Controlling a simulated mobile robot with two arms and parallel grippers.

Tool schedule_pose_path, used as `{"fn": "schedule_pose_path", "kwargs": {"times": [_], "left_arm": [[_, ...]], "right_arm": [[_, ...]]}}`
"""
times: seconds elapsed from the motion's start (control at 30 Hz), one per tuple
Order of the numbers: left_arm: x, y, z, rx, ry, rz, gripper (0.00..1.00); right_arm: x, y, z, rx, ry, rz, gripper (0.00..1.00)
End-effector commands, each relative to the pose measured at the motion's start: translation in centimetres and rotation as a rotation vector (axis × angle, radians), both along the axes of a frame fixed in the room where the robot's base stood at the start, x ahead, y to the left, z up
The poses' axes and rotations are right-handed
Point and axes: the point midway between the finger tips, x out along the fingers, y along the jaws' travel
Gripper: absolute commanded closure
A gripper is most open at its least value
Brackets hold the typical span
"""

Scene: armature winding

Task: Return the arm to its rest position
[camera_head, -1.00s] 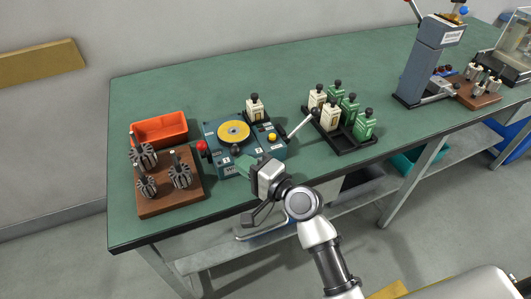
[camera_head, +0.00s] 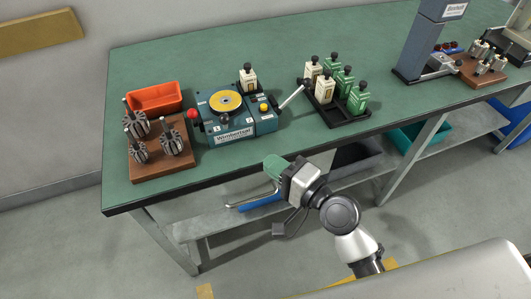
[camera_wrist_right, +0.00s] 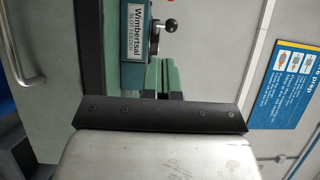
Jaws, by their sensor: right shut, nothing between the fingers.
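My right arm (camera_head: 345,215) reaches in from the lower right in the head view. Its gripper (camera_head: 276,167), with green fingers, is shut and empty, in front of the table's front edge and apart from the winding machine. In the right wrist view the green fingers (camera_wrist_right: 161,78) show beyond a dark plate. The blue winding machine (camera_head: 232,122) with its yellow disc stands on the green table (camera_head: 200,65); part of it also shows in the right wrist view (camera_wrist_right: 127,30). My left gripper is not in view.
A wooden block with several armatures (camera_head: 155,160) and an orange bin (camera_head: 155,98) stand left of the machine. A black tray with white and green bottles (camera_head: 338,112) stands to its right. A grey press (camera_head: 430,40) is farther right. Table legs and a lower shelf lie below.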

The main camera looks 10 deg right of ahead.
Motion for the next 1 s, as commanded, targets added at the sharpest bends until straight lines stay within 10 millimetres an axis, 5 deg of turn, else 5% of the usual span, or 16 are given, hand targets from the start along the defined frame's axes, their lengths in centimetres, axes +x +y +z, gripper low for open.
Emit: {"fn": "schedule_pose_path", "kwargs": {"times": [0.67,0.83,1.0], "left_arm": [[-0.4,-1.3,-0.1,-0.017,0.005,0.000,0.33],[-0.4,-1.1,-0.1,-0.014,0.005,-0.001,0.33],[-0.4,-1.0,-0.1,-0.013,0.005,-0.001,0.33]], "right_arm": [[-0.6,0.0,-0.4,-0.043,-0.001,0.011,1.00],[-4.0,0.0,-4.1,-0.443,0.012,0.117,1.00],[-8.7,-2.6,-8.7,-0.944,0.081,0.281,1.00]]}}
